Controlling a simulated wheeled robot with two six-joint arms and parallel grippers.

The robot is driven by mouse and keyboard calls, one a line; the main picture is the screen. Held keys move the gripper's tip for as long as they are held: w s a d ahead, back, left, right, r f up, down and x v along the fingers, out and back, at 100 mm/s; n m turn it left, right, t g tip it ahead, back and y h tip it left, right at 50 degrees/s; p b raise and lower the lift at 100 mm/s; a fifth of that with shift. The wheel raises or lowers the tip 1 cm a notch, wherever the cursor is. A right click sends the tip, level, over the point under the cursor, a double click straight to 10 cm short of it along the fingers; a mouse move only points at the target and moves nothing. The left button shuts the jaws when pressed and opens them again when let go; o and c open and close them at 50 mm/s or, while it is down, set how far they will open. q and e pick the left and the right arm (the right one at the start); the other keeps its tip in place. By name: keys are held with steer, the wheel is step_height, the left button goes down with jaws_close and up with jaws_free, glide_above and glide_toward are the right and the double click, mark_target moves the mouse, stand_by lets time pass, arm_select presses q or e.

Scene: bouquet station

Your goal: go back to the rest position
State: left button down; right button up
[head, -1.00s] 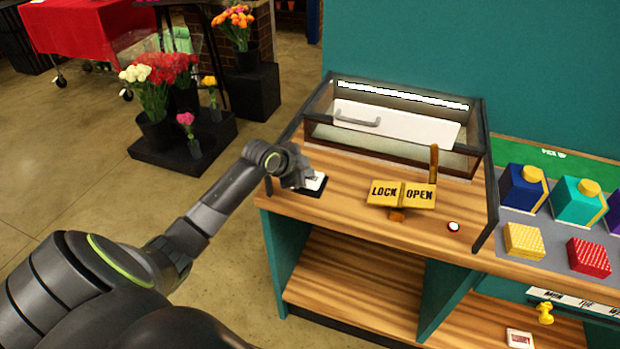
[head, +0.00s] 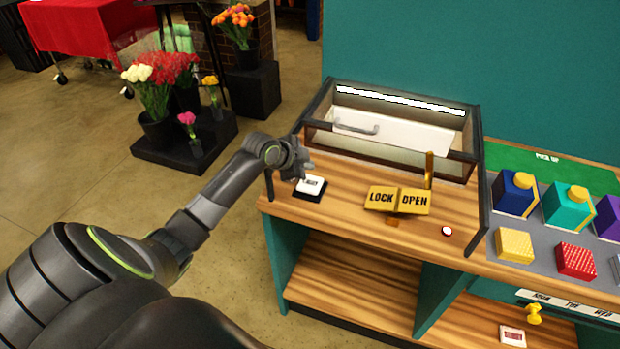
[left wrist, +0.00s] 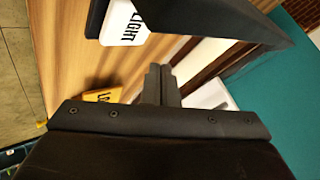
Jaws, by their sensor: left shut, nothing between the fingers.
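My left gripper (head: 302,170) is at the left end of the wooden counter (head: 345,205), just above and beside a white switch (head: 311,184) on a black base. Its fingers (left wrist: 160,84) show shut and empty in the left wrist view. The switch also shows in that view (left wrist: 125,25), with the letters "LIGHT" readable on it. The gripper looks apart from the switch. My right gripper is not in view.
A glass-fronted case (head: 390,140) with a lit strip stands at the counter's back. A yellow LOCK/OPEN sign (head: 397,200) and a small round button (head: 447,231) are to the right. Colored boxes (head: 516,193) stand farther right.

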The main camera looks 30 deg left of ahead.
arm_select(q)
step_height(320, 180, up, 2)
steer(key=shift+p, duration=0.6)
steer(key=shift+f, duration=0.1)
